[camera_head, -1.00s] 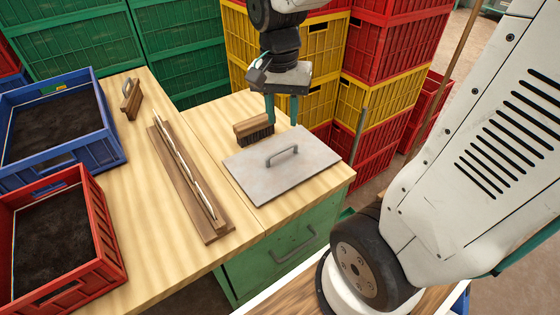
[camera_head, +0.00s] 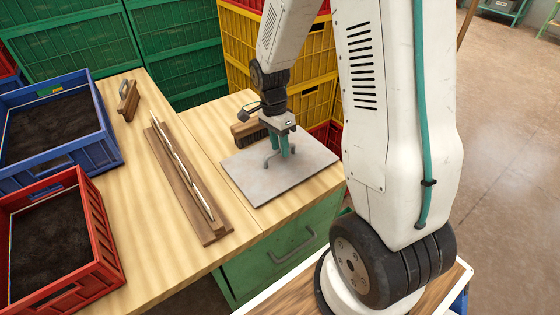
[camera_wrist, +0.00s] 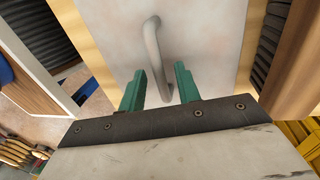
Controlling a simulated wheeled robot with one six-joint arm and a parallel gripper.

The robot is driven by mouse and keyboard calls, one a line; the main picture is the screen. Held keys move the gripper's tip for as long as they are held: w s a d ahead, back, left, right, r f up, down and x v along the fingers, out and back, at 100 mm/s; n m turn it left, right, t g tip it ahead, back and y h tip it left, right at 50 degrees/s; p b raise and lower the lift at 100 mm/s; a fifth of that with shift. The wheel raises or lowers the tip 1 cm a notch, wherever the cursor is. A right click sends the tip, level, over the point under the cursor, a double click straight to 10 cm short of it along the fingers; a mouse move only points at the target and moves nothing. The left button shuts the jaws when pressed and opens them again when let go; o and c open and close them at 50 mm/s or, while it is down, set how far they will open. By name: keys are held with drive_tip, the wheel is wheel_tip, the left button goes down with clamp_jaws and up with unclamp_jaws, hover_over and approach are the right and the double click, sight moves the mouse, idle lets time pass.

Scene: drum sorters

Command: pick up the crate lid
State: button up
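The crate lid (camera_head: 300,178) is a flat grey plate lying on the right-hand part of the wooden worktop. It has a raised bar handle (camera_wrist: 153,50) at its middle, partly hidden behind my gripper in the head view. My gripper (camera_head: 279,152) points down over the lid, at the handle. In the wrist view its two green fingers (camera_wrist: 159,90) are spread apart, and the near end of the handle shows between their tips. I cannot tell whether either finger touches the handle. The lid lies flat on the worktop.
A brush (camera_head: 245,135) lies just behind the lid. A wooden board with a thin rod (camera_head: 184,170) lies to the left. A blue crate (camera_head: 95,150) and a red crate (camera_head: 100,238) stand at the far left. Yellow crates (camera_head: 312,60) are stacked behind.

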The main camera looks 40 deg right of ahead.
drive_tip(key=shift+s+f, duration=0.25)
drive_tip(key=shift+f, duration=0.8)
clamp_jaws()
drive_tip(key=shift+r, duration=0.1)
